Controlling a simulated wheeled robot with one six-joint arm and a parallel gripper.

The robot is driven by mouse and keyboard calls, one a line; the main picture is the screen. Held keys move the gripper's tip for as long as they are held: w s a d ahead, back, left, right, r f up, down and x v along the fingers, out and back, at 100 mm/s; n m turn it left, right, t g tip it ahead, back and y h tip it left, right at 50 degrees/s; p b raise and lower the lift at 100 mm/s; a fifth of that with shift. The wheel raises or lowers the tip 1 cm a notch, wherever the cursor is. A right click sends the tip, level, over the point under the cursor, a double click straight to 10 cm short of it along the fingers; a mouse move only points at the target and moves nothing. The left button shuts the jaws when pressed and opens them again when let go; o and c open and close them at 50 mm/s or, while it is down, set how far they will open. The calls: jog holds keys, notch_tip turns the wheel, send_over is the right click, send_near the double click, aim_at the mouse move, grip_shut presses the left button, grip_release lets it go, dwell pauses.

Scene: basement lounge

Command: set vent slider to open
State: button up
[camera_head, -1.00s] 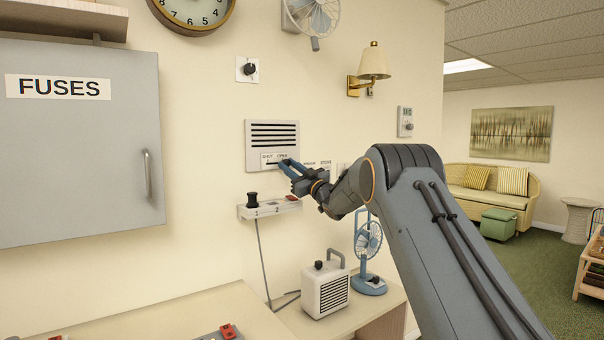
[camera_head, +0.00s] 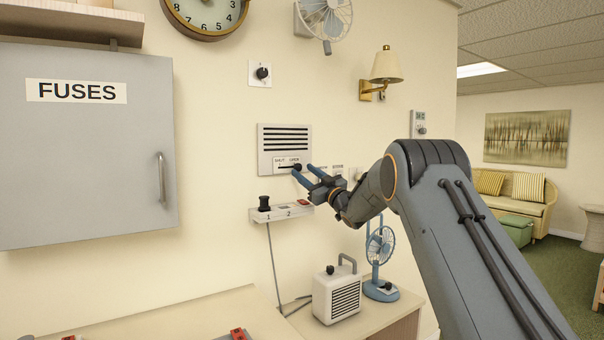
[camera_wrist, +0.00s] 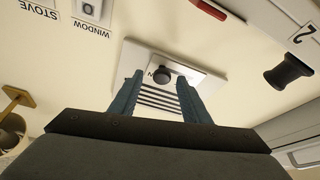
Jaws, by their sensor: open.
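The vent (camera_head: 285,138) is a pale grey wall plate with dark slats and a slot below them marked SHUT on the left and OPEN on the right. Its slider knob (camera_head: 297,167) is black and round and sits at the right end of the slot, by OPEN. My gripper (camera_head: 302,170) has two blue fingers, spread apart with nothing between them, just in front of the knob. In the wrist view, the knob (camera_wrist: 161,75) shows upside down between and beyond the fingertips (camera_wrist: 160,80); contact is not visible. The knob hides part of the label there.
A small shelf (camera_head: 283,212) with a black knob and a red switch juts out below the vent. A white heater (camera_head: 337,292) and a blue fan (camera_head: 380,262) stand on the counter. A grey fuse cabinet (camera_head: 90,145) is at left.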

jog(key=b+v, duration=0.1)
jog(key=v, duration=0.4)
jog(key=shift+s+d+f, duration=0.1)
jog(key=shift+s+d, duration=0.05)
jog(key=shift+s, duration=0.1)
jog(key=s+d+f+m+g+h, duration=0.4)
jog(key=s+f+h, duration=0.2)
jog(key=s+f, duration=0.4)
jog(key=s+d+f+m+g+h, duration=0.35)
jog(key=s+f+h, duration=0.25)
jog(key=s+f, duration=0.4)
jog(key=s+f+g, duration=0.3)
jog(key=s+f, duration=0.1)
jog(key=s, duration=0.8)
jog(key=s+a+f+m+g, duration=0.1)
jog(key=s+f+g, duration=0.3)
jog(key=s, duration=0.9)
jog(key=s+a+f+m+g, duration=0.1)
jog(key=s+f+g, duration=0.3)
jog(key=s, duration=0.8)
jog(key=shift+s+f, duration=0.2)
jog(key=shift+f, duration=0.3)
